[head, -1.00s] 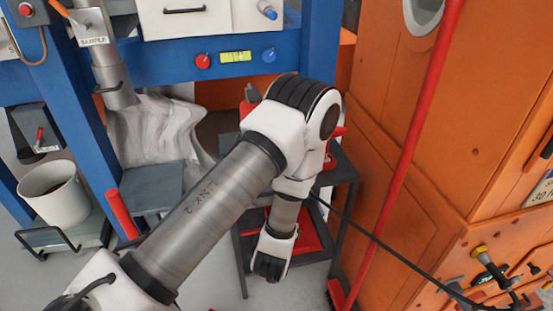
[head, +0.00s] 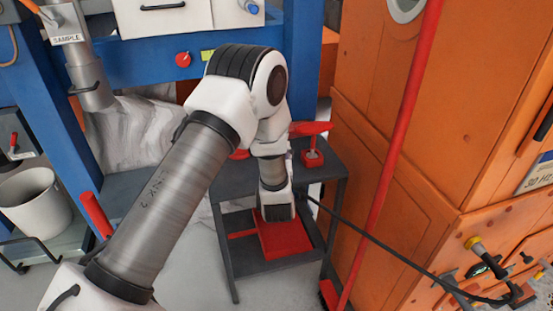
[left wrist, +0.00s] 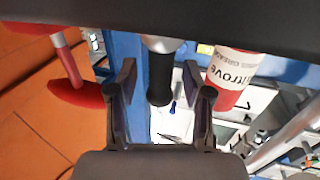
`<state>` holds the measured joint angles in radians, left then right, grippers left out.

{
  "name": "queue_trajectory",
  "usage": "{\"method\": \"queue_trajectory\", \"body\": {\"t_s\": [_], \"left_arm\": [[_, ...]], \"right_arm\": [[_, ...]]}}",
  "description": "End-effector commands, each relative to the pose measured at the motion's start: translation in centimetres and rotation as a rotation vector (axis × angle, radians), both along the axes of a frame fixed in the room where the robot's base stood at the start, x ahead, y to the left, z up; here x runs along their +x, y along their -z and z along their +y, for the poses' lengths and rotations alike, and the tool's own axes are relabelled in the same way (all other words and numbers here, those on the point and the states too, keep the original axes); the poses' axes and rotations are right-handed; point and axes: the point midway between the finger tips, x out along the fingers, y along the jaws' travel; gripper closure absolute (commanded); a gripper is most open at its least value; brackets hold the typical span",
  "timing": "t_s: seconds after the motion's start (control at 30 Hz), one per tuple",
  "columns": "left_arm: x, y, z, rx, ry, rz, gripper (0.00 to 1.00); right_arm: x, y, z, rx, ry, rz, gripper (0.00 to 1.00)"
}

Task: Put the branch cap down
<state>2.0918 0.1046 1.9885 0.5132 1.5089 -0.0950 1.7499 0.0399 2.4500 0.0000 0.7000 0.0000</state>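I cannot pick out a branch cap for certain in either view. My left gripper (left wrist: 159,68) shows in the left wrist view with its two dark fingers spread apart. A black cylinder with a grey metal end (left wrist: 160,78) appears between the fingers, with a visible gap on each side; I cannot tell how far beyond them it is. A red and white labelled cartridge (left wrist: 232,72) is just right of the fingers. In the head view my left arm reaches in from the lower left and bends down over the cart; its fingers cannot be made out. My right gripper is not in view.
A dark cart (head: 338,166) bears a red-handled item (head: 312,157) on top and a red tray (head: 285,241) on its lower shelf. An orange cabinet (head: 440,130) and a red pole (head: 385,165) stand at right. A white bucket (head: 35,205) is at left.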

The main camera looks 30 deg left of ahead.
Motion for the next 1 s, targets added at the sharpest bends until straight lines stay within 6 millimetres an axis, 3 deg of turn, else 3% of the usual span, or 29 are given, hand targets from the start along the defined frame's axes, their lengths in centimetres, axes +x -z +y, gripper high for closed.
{"method": "queue_trajectory", "body": {"t_s": [0.03,0.1,0.13,0.57,0.87,1.0], "left_arm": [[0.0,0.0,0.0,0.000,0.000,0.000,0.70],[0.0,0.0,0.0,0.000,0.000,0.000,0.95],[0.0,0.0,0.0,0.000,0.000,0.000,1.00],[0.0,-0.4,0.0,0.000,0.000,0.000,1.00],[0.0,-3.9,0.0,-0.001,0.000,-0.004,1.00],[-2.2,-3.9,-1.5,0.002,0.003,0.004,1.00]], "right_arm": [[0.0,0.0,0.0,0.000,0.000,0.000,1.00],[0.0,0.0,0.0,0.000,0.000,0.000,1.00],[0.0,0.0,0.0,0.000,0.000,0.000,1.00],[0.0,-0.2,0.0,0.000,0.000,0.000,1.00],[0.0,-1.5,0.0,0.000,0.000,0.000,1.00],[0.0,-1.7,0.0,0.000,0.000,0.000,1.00]]}}
